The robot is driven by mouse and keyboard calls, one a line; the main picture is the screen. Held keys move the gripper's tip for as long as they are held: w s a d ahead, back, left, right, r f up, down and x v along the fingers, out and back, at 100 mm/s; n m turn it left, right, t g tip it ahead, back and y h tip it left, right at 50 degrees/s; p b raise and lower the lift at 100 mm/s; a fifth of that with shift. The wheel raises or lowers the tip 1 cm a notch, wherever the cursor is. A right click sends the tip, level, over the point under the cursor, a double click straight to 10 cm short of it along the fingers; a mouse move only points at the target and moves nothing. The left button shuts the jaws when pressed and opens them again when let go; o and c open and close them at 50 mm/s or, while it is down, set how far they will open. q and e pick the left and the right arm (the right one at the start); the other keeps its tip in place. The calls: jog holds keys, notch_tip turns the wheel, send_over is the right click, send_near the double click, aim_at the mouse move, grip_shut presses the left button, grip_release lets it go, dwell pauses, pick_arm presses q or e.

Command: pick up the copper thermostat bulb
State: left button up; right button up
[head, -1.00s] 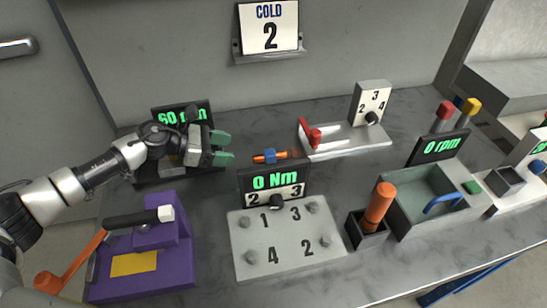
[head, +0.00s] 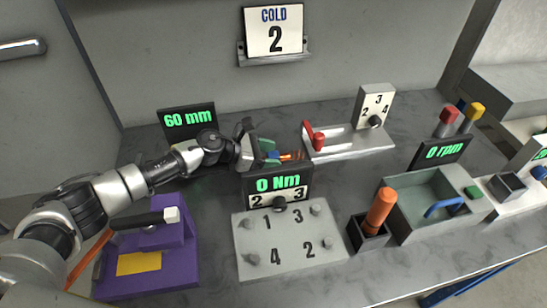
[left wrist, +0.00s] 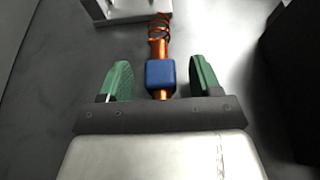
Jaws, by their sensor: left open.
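The copper thermostat bulb (left wrist: 159,47) is a copper rod with a coiled far end and a blue block (left wrist: 160,75) around it. In the left wrist view it lies lengthwise between the two green fingers of my left gripper (left wrist: 160,80), with a gap on each side. My left gripper is open. In the head view the bulb (head: 291,156) lies on the bench behind the 0 Nm display (head: 279,183), partly hidden by it and by my left gripper (head: 267,151). My right gripper is not in view.
Beyond the bulb stands a grey fixture with a red lever (head: 318,140). A numbered plate (head: 240,222) lies in front of the 0 Nm display, and a purple fixture (head: 183,240) is at the left. A green-grey bin (head: 402,232) and an orange-handled tool (head: 381,203) are at the right.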

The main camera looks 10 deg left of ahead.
pick_arm(q)
jog(key=c, duration=1)
